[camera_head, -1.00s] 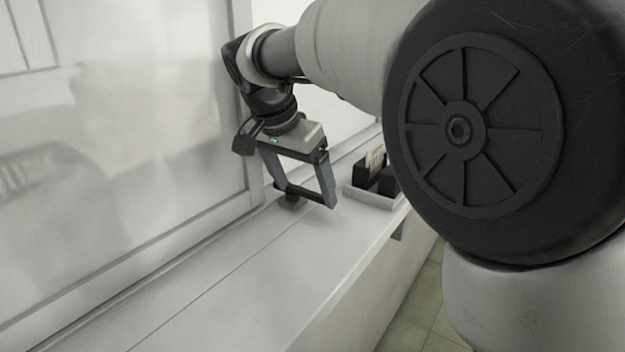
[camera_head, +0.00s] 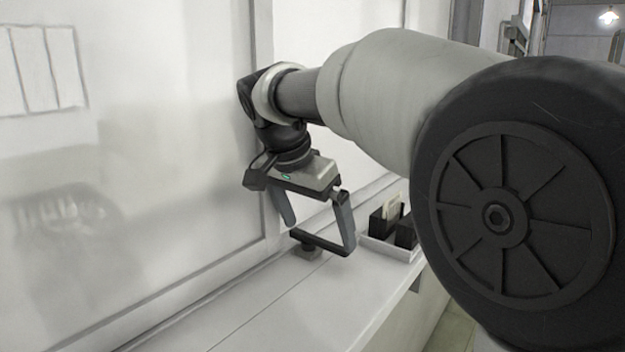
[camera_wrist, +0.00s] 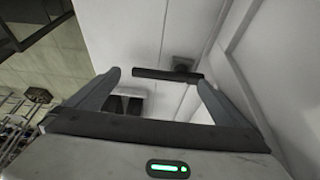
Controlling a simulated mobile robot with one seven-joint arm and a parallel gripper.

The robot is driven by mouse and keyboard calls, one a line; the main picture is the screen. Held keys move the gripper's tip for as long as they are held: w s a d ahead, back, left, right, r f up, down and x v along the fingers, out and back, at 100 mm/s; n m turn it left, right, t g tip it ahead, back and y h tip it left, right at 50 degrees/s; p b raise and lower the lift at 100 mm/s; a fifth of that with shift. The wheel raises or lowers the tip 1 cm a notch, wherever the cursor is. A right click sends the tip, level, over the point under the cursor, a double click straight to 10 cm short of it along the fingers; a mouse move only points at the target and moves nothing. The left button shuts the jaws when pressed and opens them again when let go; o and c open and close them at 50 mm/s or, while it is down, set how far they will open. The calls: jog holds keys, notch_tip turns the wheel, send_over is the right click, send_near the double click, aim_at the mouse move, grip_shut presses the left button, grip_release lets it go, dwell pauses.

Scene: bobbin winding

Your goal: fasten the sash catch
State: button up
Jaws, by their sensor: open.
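The sash catch is a dark bar (camera_head: 322,243) on a small dark base (camera_head: 306,253), on the white sill at the foot of the window frame. The bar lies roughly level and points right, away from the base. My gripper (camera_head: 318,236) is open and empty, tilted down over the catch. In the wrist view the bar (camera_wrist: 160,74) stretches across the gap between my fingertips (camera_wrist: 158,79), with its base (camera_wrist: 183,63) beyond it. I cannot tell whether a fingertip touches the bar.
A pale tray (camera_head: 384,247) with black boxes and cards stands on the sill, right of my gripper. The window pane (camera_head: 140,170) and its frame rise on the left. The sill (camera_head: 290,310) is clear in front. Its front edge drops off at the right.

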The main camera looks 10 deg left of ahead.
jog(key=p+v, duration=0.1)
jog(key=v, duration=1.3)
jog(key=shift+r+p, duration=0.25)
jog(key=shift+p, duration=0.05)
jog(key=s+d+f+n+y, duration=0.1)
jog(key=s+d+f+n, duration=0.15)
jog(key=d, duration=0.55)
jog(key=s+d+f+n+y, duration=0.1)
jog(key=s+d+f, duration=0.25)
jog(key=d, duration=0.45)
jog(key=s+d+f+n+t, duration=0.1)
jog(key=s+d+f+n, duration=0.1)
jog(key=s+d+f, duration=0.6)
jog(key=s+f, duration=0.3)
jog(key=f, duration=0.2)
jog(key=shift+s+d+f+n+t, duration=0.15)
jog(key=shift+d+f+n+t, duration=0.15)
jog(key=shift+f+n, duration=0.1)
